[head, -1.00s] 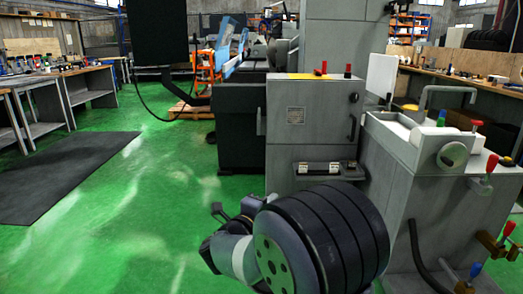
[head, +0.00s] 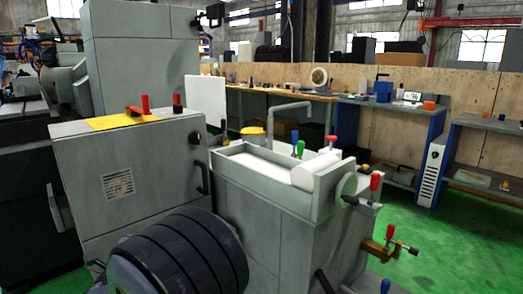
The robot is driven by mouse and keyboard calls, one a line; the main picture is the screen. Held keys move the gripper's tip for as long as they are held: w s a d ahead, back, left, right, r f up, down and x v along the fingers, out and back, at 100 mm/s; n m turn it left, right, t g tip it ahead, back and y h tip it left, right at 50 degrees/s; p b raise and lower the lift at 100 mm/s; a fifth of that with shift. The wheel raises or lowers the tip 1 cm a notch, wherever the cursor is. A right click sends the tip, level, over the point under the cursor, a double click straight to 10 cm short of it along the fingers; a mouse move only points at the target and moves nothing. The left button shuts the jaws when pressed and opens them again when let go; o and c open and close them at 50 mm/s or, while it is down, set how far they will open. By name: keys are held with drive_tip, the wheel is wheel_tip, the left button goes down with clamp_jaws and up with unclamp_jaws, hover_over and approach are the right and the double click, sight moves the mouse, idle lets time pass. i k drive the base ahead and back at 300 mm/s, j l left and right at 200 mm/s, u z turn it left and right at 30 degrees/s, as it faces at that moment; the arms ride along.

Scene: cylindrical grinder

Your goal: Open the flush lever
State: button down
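Several coloured levers show in the head view, and I cannot tell which is the flush lever. On the coolant tank (head: 262,182) stand a blue-handled lever (head: 295,136), a green-handled lever (head: 300,148) and a red-handled lever (head: 331,142). A red-handled lever (head: 376,183) stands upright at the tank's right end. Below it, another red-handled lever (head: 390,232) stands on a brass valve (head: 377,250). My arm's black ribbed part fills the bottom left, well apart from these levers. My gripper's fingers do not show.
Workbenches (head: 380,103) line the back wall. Green floor (head: 455,240) is clear to the right of the tank.

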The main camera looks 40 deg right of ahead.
sight(300, 144)
drive_tip(key=i+l+z, duration=0.15)
drive_tip(key=i+z, duration=1.1)
drive_tip(key=i+l+z, duration=0.15)
drive_tip(key=i+l, duration=0.05)
